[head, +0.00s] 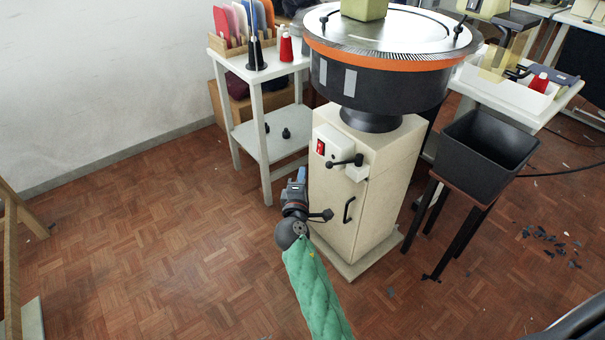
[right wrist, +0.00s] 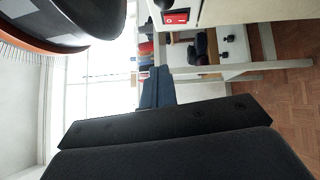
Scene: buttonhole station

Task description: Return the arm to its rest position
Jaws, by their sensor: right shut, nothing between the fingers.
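My right arm, in a green quilted sleeve (head: 312,290), reaches up from the bottom middle of the head view. My right gripper (head: 297,182) is at its far end, just left of the cream cabinet (head: 340,215) and below its red switch (head: 320,147). In the right wrist view the gripper's dark fingers (right wrist: 165,136) lie together, shut and empty. The red switch also shows at the top of that view (right wrist: 180,17). Whether the gripper touches the cabinet I cannot tell. My left gripper is in neither view.
A round machine with an orange band (head: 380,55) tops the cabinet. A black lever (head: 345,161) sticks out from its front. A white shelf table (head: 262,145) stands behind left, a black bin (head: 485,150) on a stool at right.

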